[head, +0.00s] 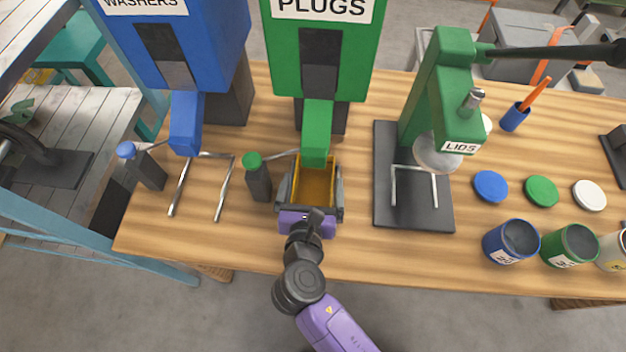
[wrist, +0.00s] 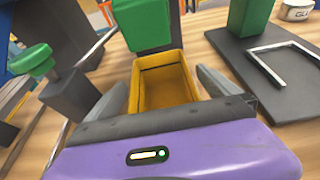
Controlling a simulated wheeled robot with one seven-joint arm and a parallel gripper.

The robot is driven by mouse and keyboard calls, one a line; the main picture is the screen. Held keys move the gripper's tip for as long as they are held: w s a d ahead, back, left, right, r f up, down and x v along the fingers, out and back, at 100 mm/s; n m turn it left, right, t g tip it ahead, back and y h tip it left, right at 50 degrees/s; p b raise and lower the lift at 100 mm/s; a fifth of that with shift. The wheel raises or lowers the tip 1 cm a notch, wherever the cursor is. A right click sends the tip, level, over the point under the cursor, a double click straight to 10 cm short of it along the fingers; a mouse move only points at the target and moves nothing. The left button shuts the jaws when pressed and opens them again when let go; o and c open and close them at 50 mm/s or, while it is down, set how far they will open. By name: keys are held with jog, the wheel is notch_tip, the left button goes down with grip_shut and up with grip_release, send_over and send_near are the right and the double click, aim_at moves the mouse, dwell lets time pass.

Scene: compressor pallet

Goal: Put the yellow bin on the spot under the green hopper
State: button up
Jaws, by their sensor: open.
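The yellow bin (head: 316,184) stands on the wooden table below the spout of the green hopper (head: 320,50), which is labelled PLUGS. The bin looks empty in the wrist view (wrist: 166,84). The hopper's green spout (wrist: 143,22) hangs over the bin's far end. My gripper (head: 311,196) is open, with one finger on each side of the bin; in the wrist view the fingers (wrist: 182,92) flank its walls. I cannot tell whether either finger touches it. The spot under the hopper is hidden by the bin and gripper.
A blue WASHERS hopper (head: 178,40) with a metal bracket (head: 222,188) stands left. A green-topped post (head: 258,178) is close left of my gripper. The LIDS press (head: 436,110) stands right on a dark base plate (head: 414,215). Lids and cups (head: 511,242) lie farther right.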

jog(key=v, duration=1.1)
jog(key=shift+w, duration=0.1)
jog(key=s+a+r+m+g+y, duration=0.1)
jog(key=s+a+r+m+y, duration=0.2)
jog(key=m+y, duration=0.7)
jog(key=s+d+r+m+h, duration=0.2)
jog(key=s+d+m, duration=0.3)
jog(key=d+m, duration=0.3)
jog(key=s+d+r+m+t+h, duration=0.1)
jog(key=s+d+m+h, duration=0.3)
jog(key=d+m, duration=0.5)
jog(key=s+d+r+m+h, duration=0.3)
jog(key=s+d+m, duration=0.5)
jog(key=d, duration=0.1)
jog(key=shift+r+m+t+h, duration=0.3)
jog(key=shift+t, duration=0.1)
